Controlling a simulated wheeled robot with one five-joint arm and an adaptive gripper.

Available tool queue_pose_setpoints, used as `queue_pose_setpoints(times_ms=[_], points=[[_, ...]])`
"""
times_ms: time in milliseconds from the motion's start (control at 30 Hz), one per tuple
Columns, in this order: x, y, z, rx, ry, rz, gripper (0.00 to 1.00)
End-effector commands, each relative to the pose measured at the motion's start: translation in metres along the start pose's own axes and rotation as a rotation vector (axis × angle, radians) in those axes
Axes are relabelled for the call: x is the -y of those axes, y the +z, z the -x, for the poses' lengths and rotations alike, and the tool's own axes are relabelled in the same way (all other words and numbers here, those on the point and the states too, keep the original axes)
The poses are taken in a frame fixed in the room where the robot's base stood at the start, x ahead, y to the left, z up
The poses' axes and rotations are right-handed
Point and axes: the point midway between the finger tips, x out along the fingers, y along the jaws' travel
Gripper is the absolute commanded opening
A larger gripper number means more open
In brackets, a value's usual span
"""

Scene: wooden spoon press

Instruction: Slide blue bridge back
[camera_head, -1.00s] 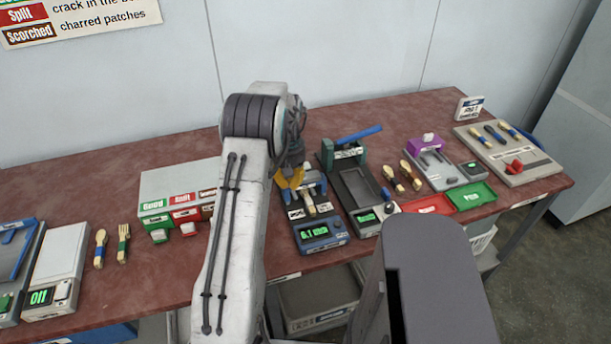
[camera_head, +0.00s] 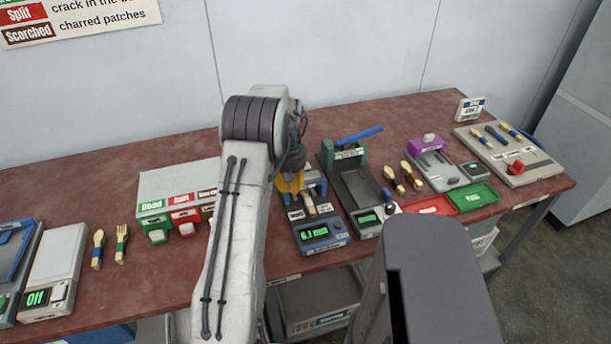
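The blue gauge (camera_head: 322,243) with a green lit display stands on the table, right of my arm. Its blue bridge (camera_head: 315,184) is at the device's back end, partly hidden by my gripper. A light wooden piece (camera_head: 309,204) lies on the gauge in front of the bridge. My gripper (camera_head: 290,184), with yellow fingers, is at the left side of the bridge. Whether it touches the bridge, and how far its fingers are apart, cannot be made out.
A grey press with a green bridge and blue lever (camera_head: 358,135) stands close on the right. A box with coloured slots (camera_head: 172,183) is on the left. Wooden cutlery, a purple-topped device (camera_head: 428,147) and red and green trays (camera_head: 472,196) lie further out.

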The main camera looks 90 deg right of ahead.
Motion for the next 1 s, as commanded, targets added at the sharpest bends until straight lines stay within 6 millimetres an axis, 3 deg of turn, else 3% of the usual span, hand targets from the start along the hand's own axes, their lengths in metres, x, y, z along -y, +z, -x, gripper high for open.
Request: queue_pose_setpoints(times_ms=[367,1000], points=[[0.000,0.006,0.005,-0.001,0.000,0.000,0.00],[0.000,0.006,0.048,0.000,0.000,0.000,0.00]])
